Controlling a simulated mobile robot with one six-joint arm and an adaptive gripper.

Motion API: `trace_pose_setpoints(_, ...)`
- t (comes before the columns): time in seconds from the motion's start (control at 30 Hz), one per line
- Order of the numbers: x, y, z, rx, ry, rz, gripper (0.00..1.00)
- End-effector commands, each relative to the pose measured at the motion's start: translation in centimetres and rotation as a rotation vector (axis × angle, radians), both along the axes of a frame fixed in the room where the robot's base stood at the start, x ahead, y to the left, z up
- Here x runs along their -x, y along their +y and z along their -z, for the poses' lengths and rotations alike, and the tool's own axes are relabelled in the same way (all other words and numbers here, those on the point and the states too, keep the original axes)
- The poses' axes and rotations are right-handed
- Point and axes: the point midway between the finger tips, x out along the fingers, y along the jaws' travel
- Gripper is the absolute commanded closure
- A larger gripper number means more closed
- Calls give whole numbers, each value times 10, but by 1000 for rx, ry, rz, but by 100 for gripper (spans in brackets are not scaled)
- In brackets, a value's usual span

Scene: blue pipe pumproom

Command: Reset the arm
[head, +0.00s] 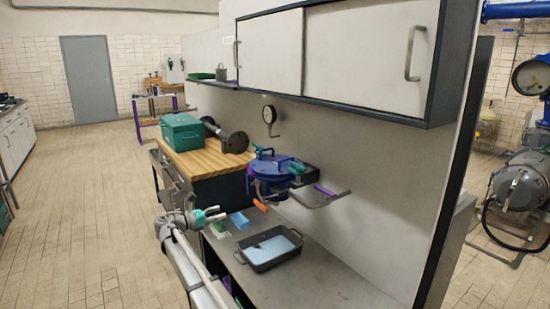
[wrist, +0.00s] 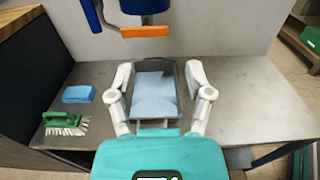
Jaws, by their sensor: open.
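My gripper (head: 212,213) is at the front edge of the metal bench, to the left of the dark tray in the head view. In the wrist view my gripper (wrist: 159,70) is open, its two pale fingers spread, with nothing held between them. The tray (wrist: 181,74) with a light blue content shows beyond and between the fingers, but in the head view the tray (head: 243,258) stands apart from the gripper on the bench. My arm comes up from the bottom of the head view.
A blue sponge (wrist: 78,94) and a green brush (wrist: 66,123) lie on the bench (wrist: 232,110). A blue lidded vessel (head: 272,172) with an orange handle (head: 260,204) hangs over it by the wall. A wooden counter holds a green box (head: 182,132). The floor to the left is clear.

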Motion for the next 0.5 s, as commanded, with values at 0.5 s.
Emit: trace_pose_setpoints(0.5,21,-94,35,-261,-60,99,34)
